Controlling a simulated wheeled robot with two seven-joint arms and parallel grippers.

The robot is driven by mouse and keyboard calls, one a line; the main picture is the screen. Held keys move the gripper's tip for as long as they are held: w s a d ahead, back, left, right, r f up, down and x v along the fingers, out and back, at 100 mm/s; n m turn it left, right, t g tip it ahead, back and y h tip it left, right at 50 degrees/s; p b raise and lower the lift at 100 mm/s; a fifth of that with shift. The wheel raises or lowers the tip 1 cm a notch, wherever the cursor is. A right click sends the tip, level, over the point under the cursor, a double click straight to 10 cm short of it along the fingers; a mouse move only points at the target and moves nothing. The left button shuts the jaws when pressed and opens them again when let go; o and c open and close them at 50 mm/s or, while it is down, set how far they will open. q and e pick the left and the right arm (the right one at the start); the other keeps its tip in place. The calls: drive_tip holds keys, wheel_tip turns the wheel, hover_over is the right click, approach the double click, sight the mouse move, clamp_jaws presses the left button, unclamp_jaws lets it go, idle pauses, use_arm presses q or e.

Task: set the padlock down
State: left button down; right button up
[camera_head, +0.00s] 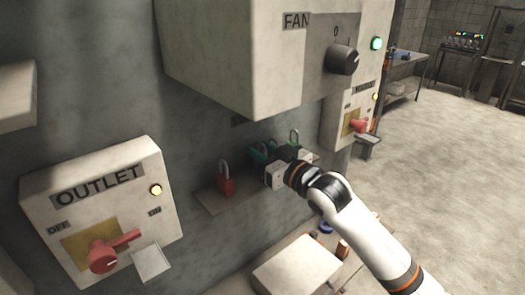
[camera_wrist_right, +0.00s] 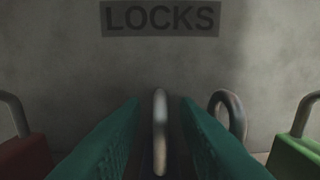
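My right gripper (camera_head: 264,151) reaches in from the right over a small wall shelf (camera_head: 212,202). In the right wrist view its two teal fingers (camera_wrist_right: 160,105) stand apart. A padlock's metal shackle (camera_wrist_right: 160,130) rises edge-on between them. That padlock's body is hidden or too dark to make out, so I cannot tell whether the fingers press on it. A red padlock (camera_head: 226,186) stands upright on the shelf left of the gripper. A green padlock (camera_wrist_right: 302,152) is at the right of the wrist view. Another shackle (camera_wrist_right: 236,112) stands partly behind the right finger. My left gripper is out of view.
A "LOCKS" label (camera_wrist_right: 160,18) is on the wall behind. The FAN box (camera_head: 240,60) overhangs the shelf closely. The OUTLET box (camera_head: 105,200) with a red handle is at left. A pale box (camera_head: 297,265) lies below the shelf. Open floor (camera_head: 450,150) spreads at right.

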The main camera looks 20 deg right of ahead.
drive_tip(key=b+v, duration=0.3)
drive_tip(key=v, duration=0.9)
drive_tip(key=shift+r+b, duration=0.2)
drive_tip(key=shift+b, duration=0.2)
